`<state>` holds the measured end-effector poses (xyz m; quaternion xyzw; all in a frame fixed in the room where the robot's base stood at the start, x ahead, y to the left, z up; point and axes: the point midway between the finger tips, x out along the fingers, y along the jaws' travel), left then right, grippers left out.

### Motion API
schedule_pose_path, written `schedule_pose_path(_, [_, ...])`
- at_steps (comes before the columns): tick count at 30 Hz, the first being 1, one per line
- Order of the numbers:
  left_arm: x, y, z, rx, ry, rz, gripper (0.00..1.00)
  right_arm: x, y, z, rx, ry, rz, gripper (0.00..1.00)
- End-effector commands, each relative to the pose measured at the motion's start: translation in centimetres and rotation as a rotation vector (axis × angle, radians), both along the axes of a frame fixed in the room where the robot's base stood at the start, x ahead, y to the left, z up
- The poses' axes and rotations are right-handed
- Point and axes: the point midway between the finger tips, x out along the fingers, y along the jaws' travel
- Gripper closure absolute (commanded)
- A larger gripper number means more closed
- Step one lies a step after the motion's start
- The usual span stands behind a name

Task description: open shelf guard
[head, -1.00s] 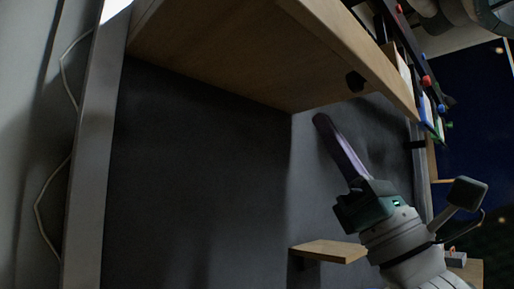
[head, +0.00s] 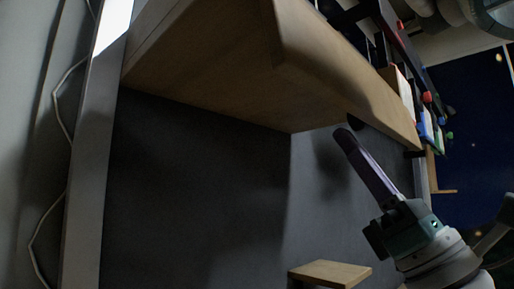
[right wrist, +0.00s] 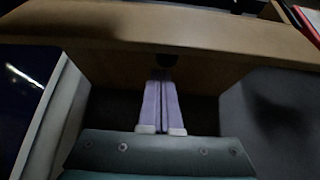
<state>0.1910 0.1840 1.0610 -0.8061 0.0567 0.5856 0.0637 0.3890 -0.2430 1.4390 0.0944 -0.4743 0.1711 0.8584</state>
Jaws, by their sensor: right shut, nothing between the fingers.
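The shelf guard seems to be the dark bar (head: 405,48) with red knobs along the front of the wooden shelf (head: 240,75), at the upper right of the head view. My right gripper (head: 345,137) is shut and empty, its long purple fingers pointing up and left below the shelf's underside. Its tips are close to a small black fitting (head: 355,122) under the shelf edge; I cannot tell if they touch. In the right wrist view the shut fingers (right wrist: 160,85) point at the same dark fitting (right wrist: 166,60) under the wooden board. My left gripper is not in view.
Books or boxes (head: 400,92) stand on the shelf behind the bar. A small wooden ledge (head: 330,273) juts out below. A grey post (head: 92,170) and a hanging cable (head: 62,100) are at the left. The space before the dark wall panel (head: 200,190) is free.

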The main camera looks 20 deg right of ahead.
Motion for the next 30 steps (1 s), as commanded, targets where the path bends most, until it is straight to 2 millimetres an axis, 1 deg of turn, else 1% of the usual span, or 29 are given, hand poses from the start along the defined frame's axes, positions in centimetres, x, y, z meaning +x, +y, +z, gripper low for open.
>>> schedule_pose_path(1, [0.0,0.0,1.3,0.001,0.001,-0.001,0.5,-0.3,-0.1,0.6,-0.018,0.039,-0.003,1.0])
schedule_pose_path(3, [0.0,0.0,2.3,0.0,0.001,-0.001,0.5,-0.8,-0.3,0.6,-0.042,0.096,-0.003,1.0])
schedule_pose_path(7, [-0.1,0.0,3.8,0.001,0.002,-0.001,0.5,-1.7,-0.7,0.4,-0.081,0.189,-0.003,1.0])
schedule_pose_path(11, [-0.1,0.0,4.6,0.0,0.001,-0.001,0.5,-2.3,-0.9,0.2,-0.103,0.246,-0.002,1.0])
schedule_pose_path(24, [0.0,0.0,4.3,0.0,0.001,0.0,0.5,-2.3,-1.0,-0.2,-0.108,0.261,-0.001,1.0])
schedule_pose_path(26, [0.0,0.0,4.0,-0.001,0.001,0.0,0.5,-2.2,-1.1,-0.5,-0.108,0.261,-0.001,1.0])
schedule_pose_path(30, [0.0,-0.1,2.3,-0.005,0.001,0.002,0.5,-1.5,-1.6,-1.6,-0.109,0.259,-0.003,1.0])
